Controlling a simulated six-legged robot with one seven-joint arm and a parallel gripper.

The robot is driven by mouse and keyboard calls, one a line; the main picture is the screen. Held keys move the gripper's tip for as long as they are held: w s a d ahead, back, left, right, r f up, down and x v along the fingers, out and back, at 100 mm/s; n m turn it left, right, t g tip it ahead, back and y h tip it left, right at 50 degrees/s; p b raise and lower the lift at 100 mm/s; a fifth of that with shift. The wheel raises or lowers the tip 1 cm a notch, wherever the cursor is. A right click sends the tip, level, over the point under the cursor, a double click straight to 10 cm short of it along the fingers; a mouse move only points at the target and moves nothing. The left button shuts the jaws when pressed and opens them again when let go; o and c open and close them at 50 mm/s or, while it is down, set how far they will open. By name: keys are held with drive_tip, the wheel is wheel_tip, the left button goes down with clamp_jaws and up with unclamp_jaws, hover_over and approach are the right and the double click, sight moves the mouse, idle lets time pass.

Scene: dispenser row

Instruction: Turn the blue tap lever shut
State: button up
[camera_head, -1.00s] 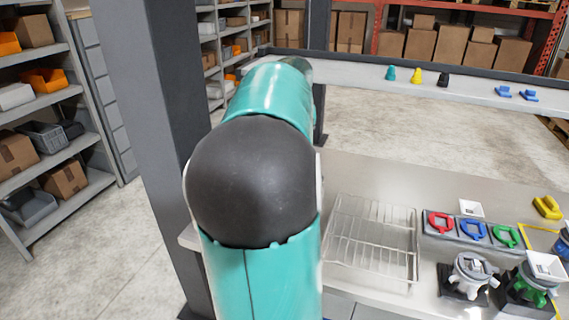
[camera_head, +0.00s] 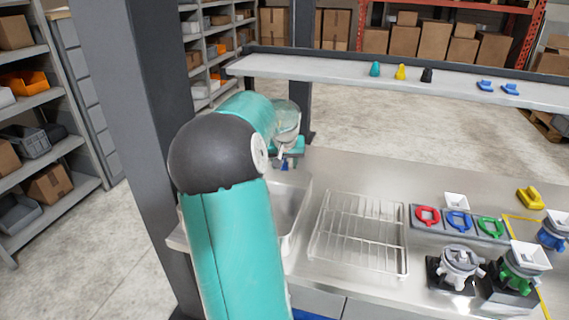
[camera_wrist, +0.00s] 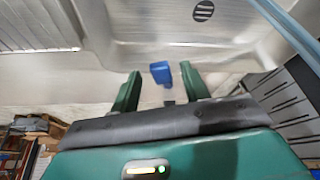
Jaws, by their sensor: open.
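The blue tap lever (camera_wrist: 160,72) shows in the wrist view as a small upright blue block at the sink's rim. It appears between the two green fingers of my gripper (camera_wrist: 160,79), which are apart. I cannot tell whether either finger touches it. In the head view, my gripper (camera_head: 291,150) is at the back edge of the counter, behind the sink, partly hidden by my arm. A small blue spot there may be the lever. The metal sink basin (camera_wrist: 180,22) fills the top of the wrist view, with its drain visible.
A wire rack (camera_head: 358,232) lies right of the sink. Further right are red, blue and green ring handles (camera_head: 459,221) and several dispensers (camera_head: 460,266). A shelf (camera_head: 330,74) with small nozzles spans above the back. A grey post (camera_head: 135,110) stands left.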

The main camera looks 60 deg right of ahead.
drive_tip(key=shift+f, duration=0.2)
drive_tip(key=shift+c, duration=0.4)
clamp_jaws()
